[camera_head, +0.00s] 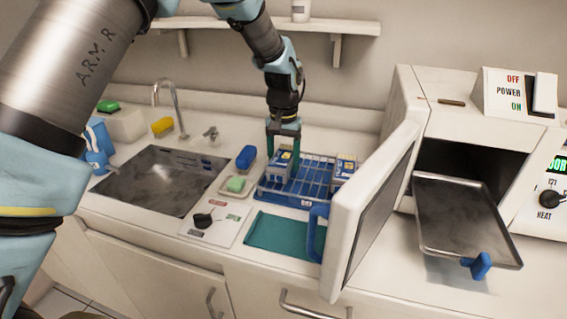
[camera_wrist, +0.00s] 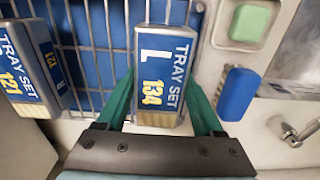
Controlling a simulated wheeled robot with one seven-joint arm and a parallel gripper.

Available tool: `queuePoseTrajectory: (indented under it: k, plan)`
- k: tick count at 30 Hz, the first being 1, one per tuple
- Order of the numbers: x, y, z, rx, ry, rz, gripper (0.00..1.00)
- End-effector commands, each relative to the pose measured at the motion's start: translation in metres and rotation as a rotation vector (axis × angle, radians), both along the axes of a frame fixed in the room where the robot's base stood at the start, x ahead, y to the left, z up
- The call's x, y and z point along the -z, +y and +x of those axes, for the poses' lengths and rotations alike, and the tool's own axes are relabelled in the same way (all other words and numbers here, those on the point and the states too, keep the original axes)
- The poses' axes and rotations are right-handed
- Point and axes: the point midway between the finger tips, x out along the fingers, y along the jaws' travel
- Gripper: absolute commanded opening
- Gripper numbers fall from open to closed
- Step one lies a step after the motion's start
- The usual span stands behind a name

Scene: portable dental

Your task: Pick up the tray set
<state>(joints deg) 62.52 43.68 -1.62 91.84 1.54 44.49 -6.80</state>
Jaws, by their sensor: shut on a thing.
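My gripper (camera_head: 284,152) reaches down over the left end of the blue wire rack (camera_head: 304,192). Its green fingers are shut on a grey packet with a blue and white label reading "TRAY SET L 134" (camera_wrist: 161,62); one finger lies on each side of it. In the head view the held tray set (camera_head: 279,166) is at the rack, partly hidden by the fingers. I cannot tell whether it still touches the rack. A second tray set, marked 121 (camera_wrist: 32,72), stands at the rack's right end in the head view (camera_head: 345,167).
An open sterilizer door (camera_head: 372,212) stands right of the rack, with a metal tray (camera_head: 462,222) pulled out beyond it. A blue brush (camera_head: 246,157) and a green soap bar (camera_head: 236,184) lie left, near the sink (camera_head: 160,180). A teal mat (camera_head: 280,236) lies in front.

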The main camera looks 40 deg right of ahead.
Motion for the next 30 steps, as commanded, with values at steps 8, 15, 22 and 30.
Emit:
queuePoseTrajectory:
  k: [8,15,22,30]
  plan:
    - [-0.001,0.000,0.000,0.000,-0.001,-0.001,0.00]
    - [-0.010,-0.001,0.000,0.000,-0.002,-0.003,0.00]
    - [-0.052,-0.001,0.001,0.000,-0.004,-0.006,0.00]
    - [-0.093,-0.001,0.000,0.000,-0.002,-0.003,0.00]
